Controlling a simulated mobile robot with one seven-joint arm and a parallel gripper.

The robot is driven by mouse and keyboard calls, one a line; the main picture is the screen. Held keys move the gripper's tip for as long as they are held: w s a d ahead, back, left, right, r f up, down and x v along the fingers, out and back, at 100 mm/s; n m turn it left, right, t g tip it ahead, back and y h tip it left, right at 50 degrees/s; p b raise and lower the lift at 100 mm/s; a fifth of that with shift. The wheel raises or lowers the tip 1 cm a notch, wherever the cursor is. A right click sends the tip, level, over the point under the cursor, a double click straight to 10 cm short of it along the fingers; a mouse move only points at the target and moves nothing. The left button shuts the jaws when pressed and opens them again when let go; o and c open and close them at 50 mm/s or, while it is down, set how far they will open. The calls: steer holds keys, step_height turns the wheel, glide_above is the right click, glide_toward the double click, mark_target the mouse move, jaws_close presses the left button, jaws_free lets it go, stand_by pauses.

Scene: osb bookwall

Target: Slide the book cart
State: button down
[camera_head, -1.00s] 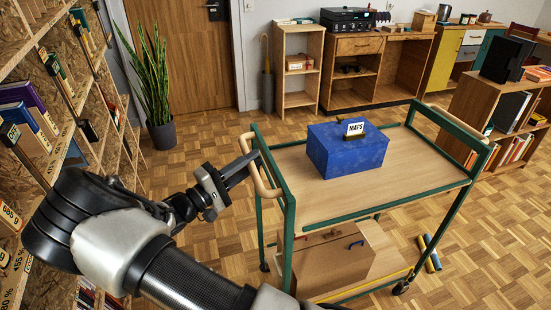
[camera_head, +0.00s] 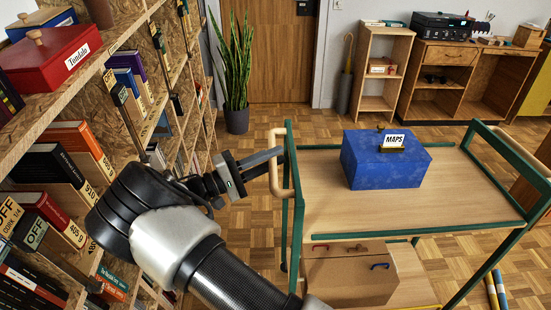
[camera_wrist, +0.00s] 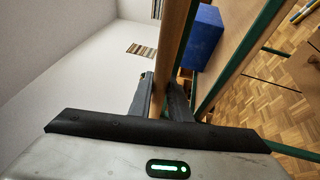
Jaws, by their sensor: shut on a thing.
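The book cart (camera_head: 450,188) has a green metal frame and a wooden top shelf. It stands upright on the parquet, right of my arm. Its near-left wooden handle (camera_head: 278,172) is between my gripper's fingers; my gripper (camera_head: 277,160) is shut on it. The wrist view shows the handle (camera_wrist: 178,55) as a wooden bar between the dark fingers (camera_wrist: 161,95). A blue box (camera_head: 386,160) labelled MAPS sits on the top shelf. A cardboard box (camera_head: 360,275) sits on the lower shelf. The fingertips are partly hidden by the handle.
Tall bookshelves (camera_head: 85,110) line the left side close to my arm. A potted plant (camera_head: 236,75) stands by the wooden door (camera_head: 281,50). A small shelf unit (camera_head: 379,75) and a desk (camera_head: 445,75) stand behind the cart. Blue and yellow tubes (camera_head: 497,289) lie on the floor at right.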

steer(key=c, duration=1.6)
jaws_free()
steer(key=shift+d, duration=0.1)
steer(key=shift+c, duration=0.2)
steer(key=v, duration=1.2)
steer(key=shift+p, duration=0.45)
steer(key=shift+s+f, duration=0.1)
